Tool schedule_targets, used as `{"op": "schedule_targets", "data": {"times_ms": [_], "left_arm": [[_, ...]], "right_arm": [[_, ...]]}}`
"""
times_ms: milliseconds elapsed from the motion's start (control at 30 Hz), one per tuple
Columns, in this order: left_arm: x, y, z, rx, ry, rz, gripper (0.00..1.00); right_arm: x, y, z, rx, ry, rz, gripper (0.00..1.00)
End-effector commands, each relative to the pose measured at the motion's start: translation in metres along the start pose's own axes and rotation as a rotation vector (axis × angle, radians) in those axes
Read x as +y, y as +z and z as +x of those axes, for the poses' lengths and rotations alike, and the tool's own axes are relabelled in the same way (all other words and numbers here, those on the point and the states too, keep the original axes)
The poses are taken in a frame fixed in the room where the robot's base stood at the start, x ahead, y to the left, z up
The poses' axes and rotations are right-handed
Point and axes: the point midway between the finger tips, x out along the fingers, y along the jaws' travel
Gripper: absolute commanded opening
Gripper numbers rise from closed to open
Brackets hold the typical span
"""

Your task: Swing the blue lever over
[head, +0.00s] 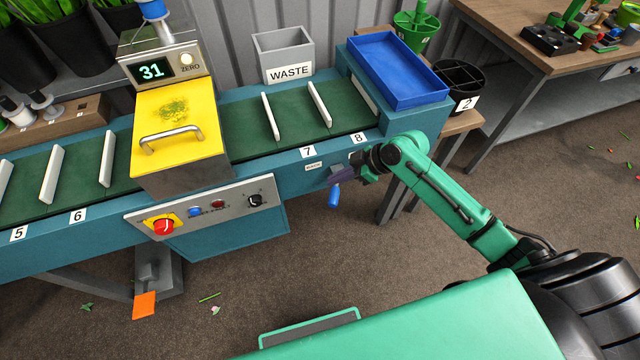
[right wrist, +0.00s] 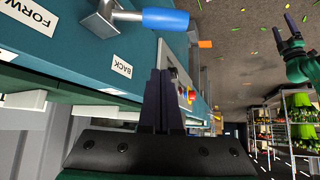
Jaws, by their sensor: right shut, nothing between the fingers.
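The blue lever (head: 334,197) is on the front side of the teal conveyor, below the labels 7 and 8. In the head view its blue grip hangs down, and its upper part is hidden by my right gripper (head: 338,175). The right wrist view shows the blue grip (right wrist: 166,19) and its metal bracket beside the fingers. My right gripper (right wrist: 160,72) is shut and empty, close to the lever with a visible gap in the wrist view.
A BACK label (head: 313,167) and a FORWARD label (right wrist: 30,15) are on the panel near the lever. A control box (head: 208,205) with a red knob juts out to the left. A blue tray (head: 398,68) sits at the conveyor's right end. Floor below the lever is clear.

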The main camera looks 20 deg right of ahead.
Motion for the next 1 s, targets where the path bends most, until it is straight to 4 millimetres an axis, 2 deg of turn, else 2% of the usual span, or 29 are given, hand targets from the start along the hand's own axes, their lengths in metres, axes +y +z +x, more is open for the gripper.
{"op": "schedule_targets", "data": {"times_ms": [167, 267, 400, 500, 633, 1000], "left_arm": [[0.019, 0.014, -0.002, -0.023, 0.027, 0.000, 0.82], [0.018, 0.013, -0.003, -0.022, 0.025, 0.001, 0.82], [0.009, 0.002, -0.004, -0.005, 0.013, 0.002, 0.82], [0.005, -0.007, -0.015, 0.008, 0.008, 0.001, 0.82], [0.004, -0.009, -0.018, 0.012, 0.006, 0.000, 0.82], [0.005, -0.002, -0.018, 0.000, 0.008, -0.001, 0.82]], "right_arm": [[0.000, -0.003, 0.037, 0.004, 0.000, 0.003, 0.00], [0.000, -0.002, 0.059, 0.003, 0.000, 0.004, 0.00], [0.001, -0.001, 0.087, 0.000, 0.002, 0.003, 0.00], [0.001, 0.017, 0.071, -0.004, 0.004, 0.004, 0.00], [0.001, 0.029, 0.065, -0.001, 0.004, 0.004, 0.00], [0.001, 0.034, 0.064, 0.000, 0.004, 0.003, 0.00]]}}
